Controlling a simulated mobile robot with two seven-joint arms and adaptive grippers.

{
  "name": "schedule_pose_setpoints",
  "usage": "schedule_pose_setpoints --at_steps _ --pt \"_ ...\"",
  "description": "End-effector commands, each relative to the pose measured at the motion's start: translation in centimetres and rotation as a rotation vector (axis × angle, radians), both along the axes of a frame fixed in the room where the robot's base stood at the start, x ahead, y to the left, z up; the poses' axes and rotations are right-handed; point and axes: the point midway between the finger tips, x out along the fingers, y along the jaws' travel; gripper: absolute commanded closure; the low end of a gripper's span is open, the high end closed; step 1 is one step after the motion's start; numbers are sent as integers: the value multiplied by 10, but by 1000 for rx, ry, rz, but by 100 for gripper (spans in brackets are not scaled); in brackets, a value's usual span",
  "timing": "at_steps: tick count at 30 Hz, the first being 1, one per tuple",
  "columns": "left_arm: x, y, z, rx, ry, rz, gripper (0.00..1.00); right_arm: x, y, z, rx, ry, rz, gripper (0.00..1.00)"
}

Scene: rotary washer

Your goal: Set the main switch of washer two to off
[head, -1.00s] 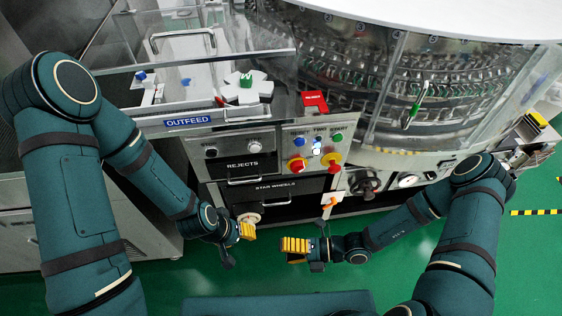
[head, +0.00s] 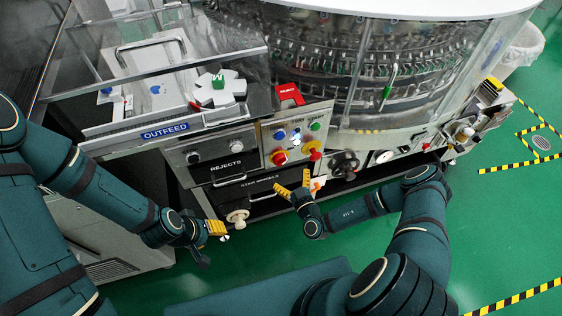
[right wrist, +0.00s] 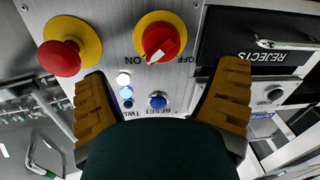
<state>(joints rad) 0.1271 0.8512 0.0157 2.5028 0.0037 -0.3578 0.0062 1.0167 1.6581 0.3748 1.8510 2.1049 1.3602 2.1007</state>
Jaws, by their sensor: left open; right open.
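The main switch (right wrist: 161,41) is a red rotary knob on a yellow round plate, upside down in the right wrist view. Its white pointer mark lies toward the ON label, with OFF on the other side. In the head view the switch (head: 279,157) is on the silver control panel (head: 300,120). My right gripper (head: 294,181) is open and empty just below the panel, fingers pointing up toward it. In the right wrist view its two yellow fingers (right wrist: 160,90) stand apart, with the knob beyond and between them, not touched. My left gripper (head: 217,229) is open and empty, lower left.
A red mushroom button (right wrist: 60,58) on a yellow base is close beside the switch. A blue button (right wrist: 157,101) and small lamps (right wrist: 125,92) are near it too. The REJECTS drawer (head: 222,160) is left of the panel. Green floor (head: 480,220) is free at right.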

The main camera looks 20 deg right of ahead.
Motion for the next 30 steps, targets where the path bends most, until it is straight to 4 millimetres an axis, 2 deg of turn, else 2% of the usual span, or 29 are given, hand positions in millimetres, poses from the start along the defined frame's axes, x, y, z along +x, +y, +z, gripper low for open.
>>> schedule_pose_setpoints --at_steps 6,12,16,25,26,30 --pt "-1 0 -4 0 3 -2 53 42 6 0 -3 -3 4 13" --pt "-2 0 -7 0 5 -4 53 67 9 0 -2 -1 3 13" --pt "-2 0 -7 -2 6 -4 53 74 10 0 -2 -1 3 13" --pt "-3 0 -7 -2 6 -4 53 76 10 0 -1 1 2 13" --pt "-3 0 -7 -2 6 -4 53 76 10 0 -1 0 3 17" --pt "-2 0 -7 -2 6 -4 53 76 10 0 -1 0 3 66"
